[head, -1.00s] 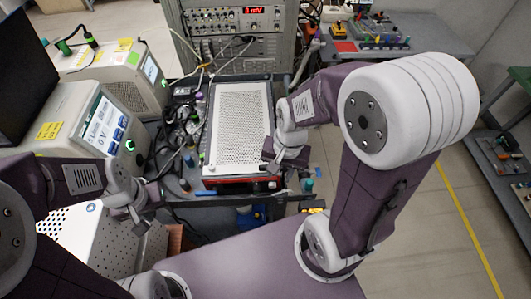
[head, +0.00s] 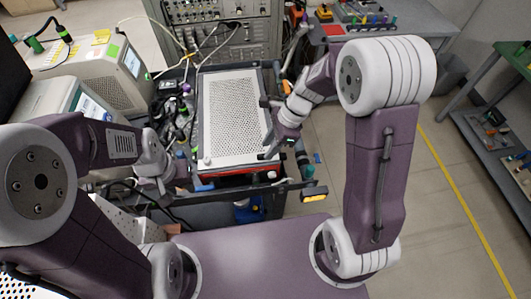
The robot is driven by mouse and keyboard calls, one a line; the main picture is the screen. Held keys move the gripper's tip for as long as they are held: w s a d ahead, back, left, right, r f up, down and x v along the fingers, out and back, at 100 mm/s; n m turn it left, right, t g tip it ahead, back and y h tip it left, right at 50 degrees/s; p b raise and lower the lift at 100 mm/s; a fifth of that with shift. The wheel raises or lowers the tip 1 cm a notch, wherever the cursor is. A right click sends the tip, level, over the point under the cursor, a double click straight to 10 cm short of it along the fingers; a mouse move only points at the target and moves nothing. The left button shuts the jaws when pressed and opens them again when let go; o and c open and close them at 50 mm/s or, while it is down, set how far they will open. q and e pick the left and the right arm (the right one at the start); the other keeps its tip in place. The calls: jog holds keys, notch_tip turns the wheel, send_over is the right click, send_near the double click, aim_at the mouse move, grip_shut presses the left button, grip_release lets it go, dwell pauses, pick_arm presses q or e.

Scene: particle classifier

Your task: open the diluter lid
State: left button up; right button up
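The diluter appears to be the flat box in the middle of the head view. Its white perforated lid (head: 232,118) lies flat on top and looks closed, above a red front edge (head: 240,176). My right gripper (head: 267,130) is at the lid's right edge, its dark fingers spread apart and pointing left over that edge. It looks open and empty; I cannot tell whether it touches the lid. My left gripper (head: 168,184) is left of the box's front corner, low and apart from the lid. Its fingers are small and turned away, so their opening is unclear.
Cables and small fittings (head: 176,112) crowd the box's left side. Instruments with screens (head: 105,70) stand at the left. A rack of electronics (head: 215,30) stands behind. Floor shows at the right.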

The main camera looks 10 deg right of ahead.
jog(key=x, duration=0.4)
grip_shut()
jog(key=shift+r, duration=0.1)
dwell(1.3)
